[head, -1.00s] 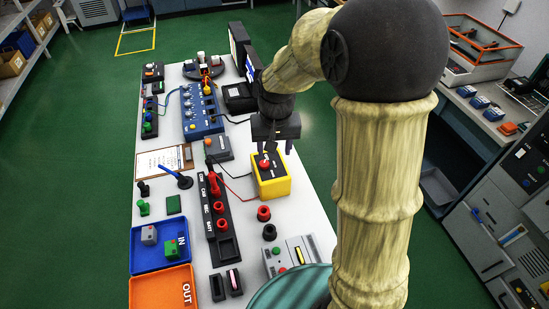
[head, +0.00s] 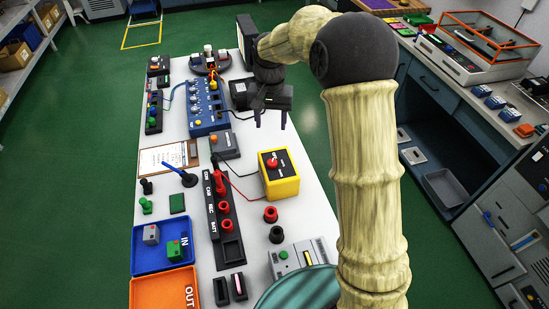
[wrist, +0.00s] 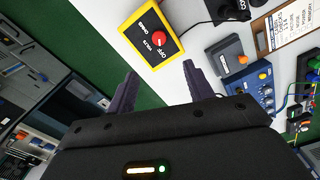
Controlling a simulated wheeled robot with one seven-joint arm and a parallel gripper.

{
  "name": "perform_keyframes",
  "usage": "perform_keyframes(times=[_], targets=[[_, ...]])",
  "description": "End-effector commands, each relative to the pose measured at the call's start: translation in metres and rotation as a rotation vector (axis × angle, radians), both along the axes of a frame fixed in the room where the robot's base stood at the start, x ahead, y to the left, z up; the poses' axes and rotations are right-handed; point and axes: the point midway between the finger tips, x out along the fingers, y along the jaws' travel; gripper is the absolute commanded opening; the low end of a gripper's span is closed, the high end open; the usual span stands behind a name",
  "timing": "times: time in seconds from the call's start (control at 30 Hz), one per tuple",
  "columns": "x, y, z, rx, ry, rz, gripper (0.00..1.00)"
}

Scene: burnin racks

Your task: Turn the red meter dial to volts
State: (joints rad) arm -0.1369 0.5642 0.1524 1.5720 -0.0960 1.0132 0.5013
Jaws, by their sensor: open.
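The yellow meter (head: 282,184) stands on the white table near its right edge, with a black face and a red dial (head: 272,163). In the wrist view the meter (wrist: 140,19) shows the red dial (wrist: 158,40) with labels around it that seem to read OFF, VOLTS and OHMS. I cannot tell clearly which label the dial points at. My gripper (head: 270,122) is open and empty, behind and above the meter, apart from it. In the wrist view my gripper's fingers (wrist: 160,72) are spread, with the dial beyond them.
A black-and-red socket strip (head: 222,200) stands left of the meter, joined by leads. A grey box with an orange button (head: 224,146) and a blue panel (head: 203,110) lie farther back. Red and black rings (head: 270,214) are in front. Green floor lies right of the table.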

Motion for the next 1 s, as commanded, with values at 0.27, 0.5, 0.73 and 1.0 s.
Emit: perform_keyframes(times=[0.27,0.5,0.73,1.0], targets=[[0.0,-0.006,-0.043,0.0,0.005,-0.011,0.52],[0.0,-0.008,-0.085,0.0,0.005,-0.014,0.52],[0.0,-0.007,-0.125,0.0,0.003,-0.011,0.52],[0.0,-0.003,-0.161,0.0,0.001,-0.003,0.52]])
